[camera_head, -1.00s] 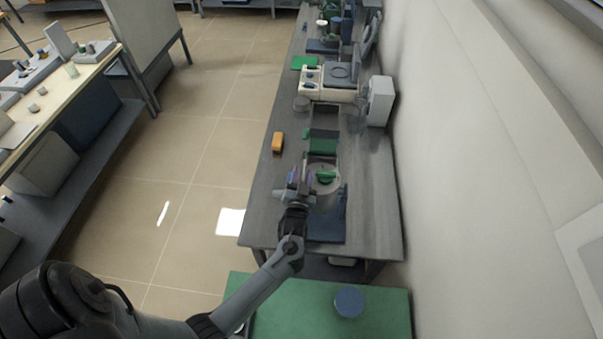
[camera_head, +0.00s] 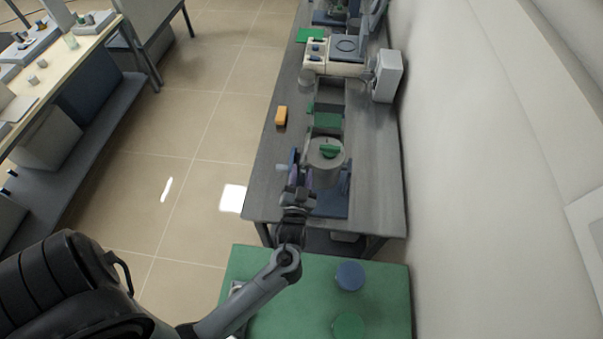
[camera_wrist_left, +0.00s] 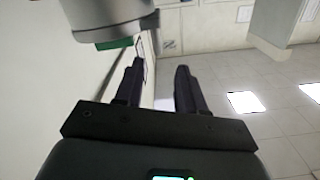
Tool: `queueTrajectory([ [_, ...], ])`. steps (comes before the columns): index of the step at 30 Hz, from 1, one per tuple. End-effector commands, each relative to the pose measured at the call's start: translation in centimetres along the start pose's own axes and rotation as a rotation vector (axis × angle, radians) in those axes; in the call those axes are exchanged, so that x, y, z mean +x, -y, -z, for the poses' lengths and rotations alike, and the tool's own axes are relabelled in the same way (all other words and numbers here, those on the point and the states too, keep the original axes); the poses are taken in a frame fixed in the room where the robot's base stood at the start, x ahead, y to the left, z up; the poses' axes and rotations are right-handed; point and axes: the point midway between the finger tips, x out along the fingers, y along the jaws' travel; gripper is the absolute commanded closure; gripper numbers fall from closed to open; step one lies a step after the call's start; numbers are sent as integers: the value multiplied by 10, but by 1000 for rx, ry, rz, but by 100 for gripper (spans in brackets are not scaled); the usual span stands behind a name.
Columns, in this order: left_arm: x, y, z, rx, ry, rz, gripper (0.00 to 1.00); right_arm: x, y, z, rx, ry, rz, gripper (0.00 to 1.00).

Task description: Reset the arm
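My left gripper (camera_head: 298,172) is over the near end of the grey bench, just left of a grey cylindrical vessel with a green knob (camera_head: 325,160). In the left wrist view, the left gripper's two dark fingers (camera_wrist_left: 158,82) stand apart with nothing between them. A grey rounded body (camera_wrist_left: 112,22) shows at the upper left of that view, beyond the fingers. In the head view I cannot tell whether the gripper touches the vessel. My right gripper is not in view.
The grey bench (camera_head: 378,165) runs along the white wall at right. An orange block (camera_head: 281,116) and a cream device (camera_head: 318,58) are farther back. A green-topped surface (camera_head: 310,300) at the near end bears a blue round piece (camera_head: 350,276) and a green one (camera_head: 348,326).

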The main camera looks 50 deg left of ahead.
Motion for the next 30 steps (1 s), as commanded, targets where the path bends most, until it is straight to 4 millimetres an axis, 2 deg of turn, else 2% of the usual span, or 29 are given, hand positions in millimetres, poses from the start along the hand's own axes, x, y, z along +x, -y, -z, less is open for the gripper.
queueTrajectory([
  [8, -3, 2, -1, 7, 7, -2, 61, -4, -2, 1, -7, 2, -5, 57],
  [13, -15, 24, -2, 66, 20, -20, 61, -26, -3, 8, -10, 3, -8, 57],
  [14, -17, 31, 3, 76, 13, -23, 61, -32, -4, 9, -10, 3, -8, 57],
  [18, -29, 54, 50, 93, -5, -134, 61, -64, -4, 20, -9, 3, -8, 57],
  [23, -56, 42, 82, 65, 130, -380, 61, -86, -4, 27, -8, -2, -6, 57],
  [26, -83, 32, 99, 68, 248, -537, 61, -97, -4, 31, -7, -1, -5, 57],
  [30, -132, 26, 117, 106, 443, -732, 61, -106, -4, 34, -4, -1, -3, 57],
])
